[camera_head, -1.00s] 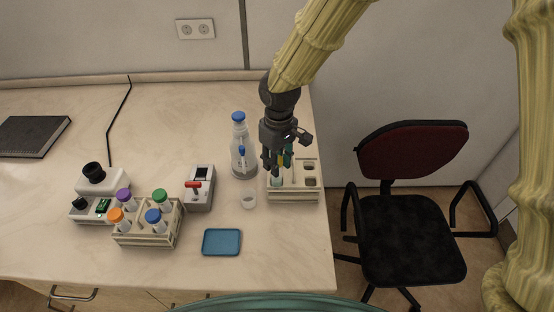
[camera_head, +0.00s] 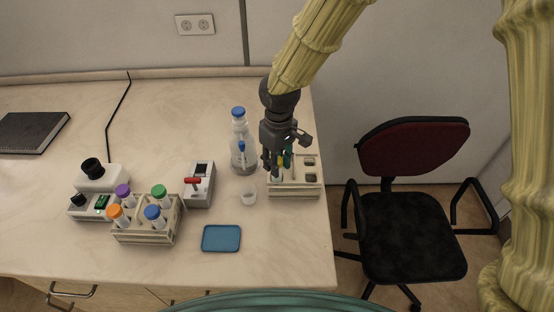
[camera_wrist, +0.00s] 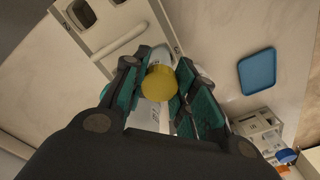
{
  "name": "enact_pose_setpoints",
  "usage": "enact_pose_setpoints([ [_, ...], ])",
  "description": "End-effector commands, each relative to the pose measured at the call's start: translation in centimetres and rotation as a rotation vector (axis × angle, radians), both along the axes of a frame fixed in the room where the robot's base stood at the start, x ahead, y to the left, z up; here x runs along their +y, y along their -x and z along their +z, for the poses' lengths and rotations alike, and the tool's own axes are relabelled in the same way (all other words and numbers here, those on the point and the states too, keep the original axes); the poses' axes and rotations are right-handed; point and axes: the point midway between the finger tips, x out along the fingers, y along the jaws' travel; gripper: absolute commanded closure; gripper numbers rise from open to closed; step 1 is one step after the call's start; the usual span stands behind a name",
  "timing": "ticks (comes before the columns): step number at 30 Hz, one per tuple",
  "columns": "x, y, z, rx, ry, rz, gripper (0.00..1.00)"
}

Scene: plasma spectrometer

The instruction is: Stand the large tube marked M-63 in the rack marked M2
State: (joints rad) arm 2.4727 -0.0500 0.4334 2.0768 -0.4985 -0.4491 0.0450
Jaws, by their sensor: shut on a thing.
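My gripper (camera_head: 279,162) is over the left part of the right-hand rack (camera_head: 297,190). It is shut on a tube with a yellow cap (camera_wrist: 159,84), which shows between the fingers in the wrist view. The tube's body is whitish with a label that is too small to read. Its lower end appears to be at or in the rack's left side, though the gripper partly hides this. The rack is pale, and it also shows in the wrist view (camera_wrist: 125,28). Its right-hand holes look empty. I cannot read the rack's mark.
A second rack (camera_head: 146,236) holds several tubes with orange, purple, green and blue caps. A blue-capped bottle (camera_head: 240,130) stands close left of my gripper.

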Motion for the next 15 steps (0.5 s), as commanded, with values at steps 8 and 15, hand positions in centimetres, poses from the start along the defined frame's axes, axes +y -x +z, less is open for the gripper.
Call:
enact_pose_setpoints([
  [8, 0.0, -0.02, -0.51, 0.0, 0.0, 0.0, 0.98],
  [15, 0.01, -0.02, -0.49, -0.001, -0.001, 0.0, 0.65],
])
